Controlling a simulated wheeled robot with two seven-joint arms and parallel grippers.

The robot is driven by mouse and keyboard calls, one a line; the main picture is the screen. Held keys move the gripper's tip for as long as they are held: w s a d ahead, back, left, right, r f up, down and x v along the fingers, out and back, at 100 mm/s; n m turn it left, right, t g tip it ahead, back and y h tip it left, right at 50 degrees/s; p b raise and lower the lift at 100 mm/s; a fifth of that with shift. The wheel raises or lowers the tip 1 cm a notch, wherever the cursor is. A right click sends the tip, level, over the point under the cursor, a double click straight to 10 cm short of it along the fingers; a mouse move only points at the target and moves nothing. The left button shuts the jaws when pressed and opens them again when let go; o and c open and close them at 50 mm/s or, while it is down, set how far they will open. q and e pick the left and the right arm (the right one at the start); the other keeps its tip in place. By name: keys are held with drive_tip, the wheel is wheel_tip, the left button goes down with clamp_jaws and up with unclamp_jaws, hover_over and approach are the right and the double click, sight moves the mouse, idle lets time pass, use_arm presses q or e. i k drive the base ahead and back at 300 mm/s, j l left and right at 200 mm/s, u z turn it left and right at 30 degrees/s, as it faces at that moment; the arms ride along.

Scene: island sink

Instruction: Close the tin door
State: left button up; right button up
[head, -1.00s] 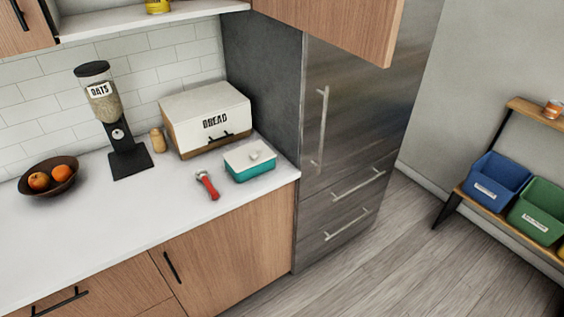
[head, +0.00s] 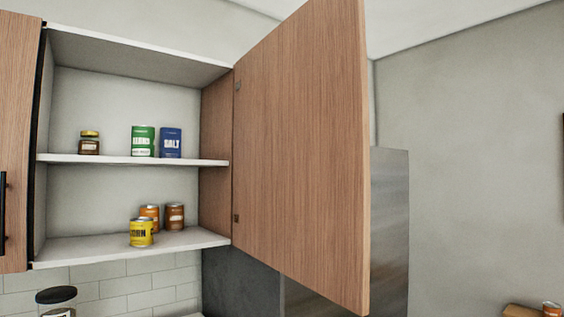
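In the head view, a wooden cabinet door (head: 305,160) stands wide open, hinged at the right side of an upper wall cabinet (head: 130,55). The door swings out toward me, and its inner face shows with two small hinges. Inside, the lower shelf (head: 185,243) holds a yellow tin (head: 142,232), an orange can (head: 150,213) and a brown can (head: 175,216). The upper shelf (head: 110,159) holds a small jar (head: 89,143), a green can (head: 143,141) and a blue salt container (head: 171,142). Neither of my grippers is in view.
A tall steel fridge (head: 390,230) stands behind the open door. A neighbouring cabinet door (head: 14,140) with a black handle is at the left edge. The oats dispenser's lid (head: 57,296) shows at the bottom left.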

sight(301, 184)
drive_tip(key=i+l+u, duration=0.35)
drive_tip(key=l, duration=0.3)
drive_tip(key=i+l+u, duration=0.2)
drive_tip(key=l, duration=0.2)
drive_tip(key=i+l+u, duration=0.15)
drive_tip(key=l, duration=0.2)
drive_tip(key=i+l+u, duration=0.2)
drive_tip(key=l, duration=0.25)
drive_tip(key=l+u, duration=0.15)
drive_tip(key=l, duration=0.25)
drive_tip(key=i, duration=0.05)
